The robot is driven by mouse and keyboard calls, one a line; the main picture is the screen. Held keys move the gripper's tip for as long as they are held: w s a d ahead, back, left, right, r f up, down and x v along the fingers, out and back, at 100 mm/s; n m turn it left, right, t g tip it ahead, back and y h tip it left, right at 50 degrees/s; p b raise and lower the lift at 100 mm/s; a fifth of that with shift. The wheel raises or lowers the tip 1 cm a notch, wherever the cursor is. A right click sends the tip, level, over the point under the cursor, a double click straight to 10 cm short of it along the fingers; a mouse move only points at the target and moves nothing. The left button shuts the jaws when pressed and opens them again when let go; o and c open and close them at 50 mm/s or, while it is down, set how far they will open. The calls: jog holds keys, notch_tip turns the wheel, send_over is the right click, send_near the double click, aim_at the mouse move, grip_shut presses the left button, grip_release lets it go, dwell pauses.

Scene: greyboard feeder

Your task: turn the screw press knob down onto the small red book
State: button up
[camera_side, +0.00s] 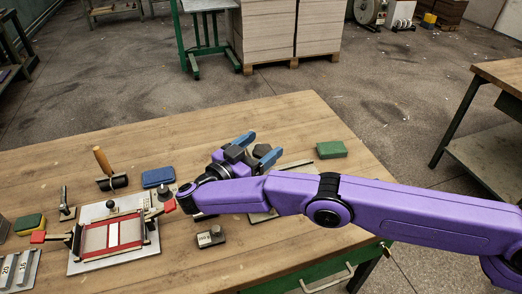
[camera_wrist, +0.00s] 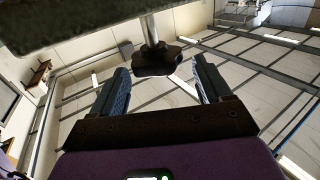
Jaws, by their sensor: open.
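The press knob (camera_side: 263,150) is black and lobed. In the side view it shows close to the blue fingertips of my gripper (camera_side: 261,145). In the wrist view the knob (camera_wrist: 157,61) sits on a metal screw shaft (camera_wrist: 149,28) that runs to a dark beam (camera_wrist: 70,20) along the top. It lies between the two fingertips of my open gripper (camera_wrist: 160,66), with gaps on both sides. I cannot make out the small red book in either view. My arm covers most of the press in the side view, and only part of its pale base (camera_side: 262,216) shows.
A metal plate with a red-edged frame (camera_side: 113,235) stands left of my arm. The wooden table (camera_side: 290,112) is clear toward the back.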

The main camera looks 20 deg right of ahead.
jog(key=shift+r, duration=2.75)
jog(key=n, duration=0.1)
jog(key=d+n+g, duration=0.1)
jog(key=shift+w+d+r+n+g+y, duration=0.2)
jog(key=shift+n+g+y, duration=0.1)
jog(key=shift+n+y, duration=0.1)
jog(key=n, duration=0.1)
jog(key=d+n+g+y, duration=0.1)
jog(key=n, duration=0.1)
jog(key=n+g, duration=0.1)
jog(key=n, duration=0.1)
jog(key=shift+w+d+r+y, duration=0.2)
jog(key=shift+d+y, duration=0.05)
jog(key=shift+y, duration=0.15)
jog(key=n+g+y, duration=0.2)
jog(key=n, duration=0.3)
notch_tip(320, 180, up, 12)
jog(key=f+n+g+y, duration=0.1)
jog(key=n+g+y, duration=0.2)
jog(key=n+y, duration=1.7)
send_over(259, 152)
jog(key=d, duration=0.2)
jog(key=n+h, duration=0.9)
jog(key=f, duration=1.1)
jog(key=w+f, duration=0.1)
jog(key=f, duration=0.4)
jog(key=shift+a+f, duration=0.3)
jog(key=shift+f, duration=0.1)
